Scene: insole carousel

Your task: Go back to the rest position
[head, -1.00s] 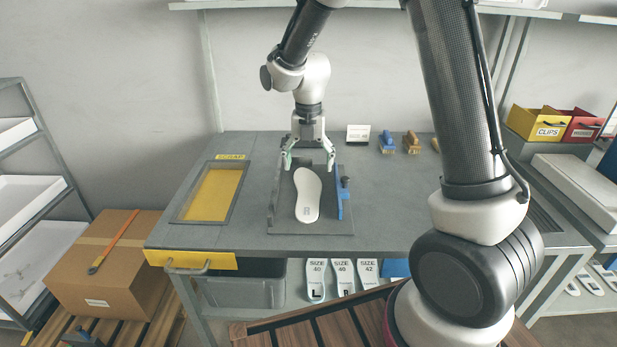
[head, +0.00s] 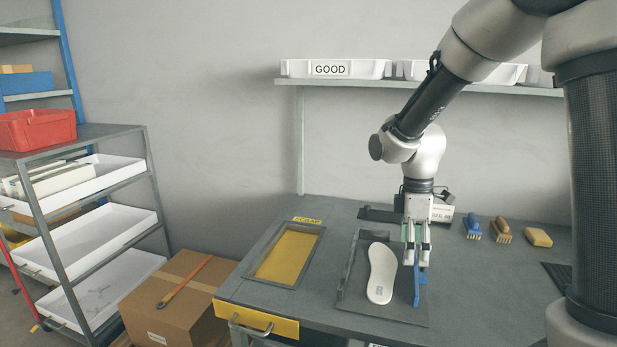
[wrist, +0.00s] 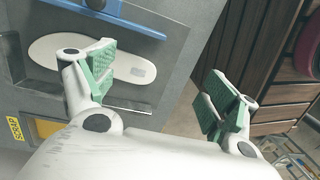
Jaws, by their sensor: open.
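My gripper (head: 416,262) is open and empty. In the head view it hangs over the right side of the fixture, close to the blue bar (head: 417,284). In the wrist view its green-padded fingers (wrist: 168,88) are spread wide apart with nothing between them. A white insole (head: 382,274) lies flat in the grey fixture (head: 345,290) on the table, left of the gripper. The insole also shows in the wrist view (wrist: 140,72), partly hidden behind one finger.
A yellow scrap tray (head: 308,262) lies left of the fixture. Blue and tan brushes (head: 473,227) and a tan block (head: 538,237) sit at the right. A shelf with a GOOD bin (head: 335,69) hangs behind. A cardboard box (head: 178,300) stands left of the table.

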